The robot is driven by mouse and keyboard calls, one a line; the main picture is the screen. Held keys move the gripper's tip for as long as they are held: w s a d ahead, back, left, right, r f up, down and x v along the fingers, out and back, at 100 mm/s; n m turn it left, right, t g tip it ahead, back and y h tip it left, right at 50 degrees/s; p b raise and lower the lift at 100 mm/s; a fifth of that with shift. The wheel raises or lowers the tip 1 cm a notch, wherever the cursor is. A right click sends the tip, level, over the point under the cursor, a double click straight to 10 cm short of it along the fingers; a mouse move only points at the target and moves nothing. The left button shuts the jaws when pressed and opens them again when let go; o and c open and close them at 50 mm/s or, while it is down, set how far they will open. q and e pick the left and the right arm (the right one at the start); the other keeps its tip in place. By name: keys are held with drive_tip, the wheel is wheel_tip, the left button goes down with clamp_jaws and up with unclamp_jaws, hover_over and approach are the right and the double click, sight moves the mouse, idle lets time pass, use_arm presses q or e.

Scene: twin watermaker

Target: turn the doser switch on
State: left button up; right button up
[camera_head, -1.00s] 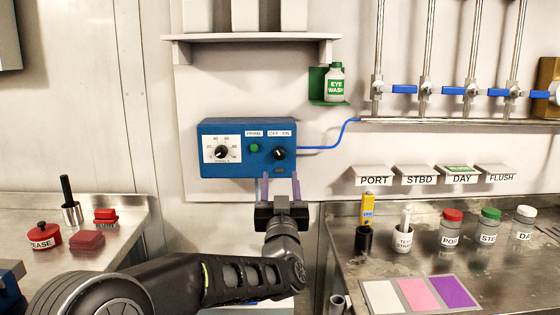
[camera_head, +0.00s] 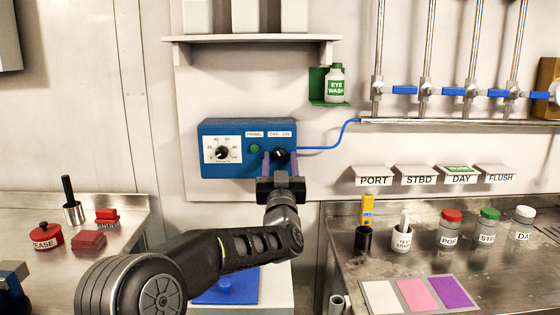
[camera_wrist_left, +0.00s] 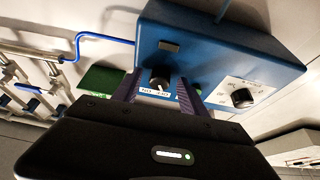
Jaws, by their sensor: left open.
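The blue doser box (camera_head: 215,145) is mounted on the white wall panel, and it also fills the upper right of the left wrist view (camera_wrist_left: 215,50). Its black doser switch knob (camera_head: 281,154) sits below the OFF and ON labels. In the left wrist view the knob (camera_wrist_left: 159,78) shows between my purple fingers, with a small white mark whose exact setting I cannot tell. My left gripper (camera_head: 281,157) is open, its fingertips on either side of the knob. I cannot tell whether they touch it. My right gripper is out of view.
A white-faced dial (camera_head: 222,150) and a green PRIME button (camera_head: 254,148) are left of the switch. A blue hose (camera_head: 340,134) leaves the box's right side. The eye wash bottle (camera_head: 335,84) hangs above right. A shelf (camera_head: 250,38) is overhead.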

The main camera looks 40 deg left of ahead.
use_arm(q)
drive_tip(key=shift+c, duration=0.2)
clamp_jaws()
idle(0.3)
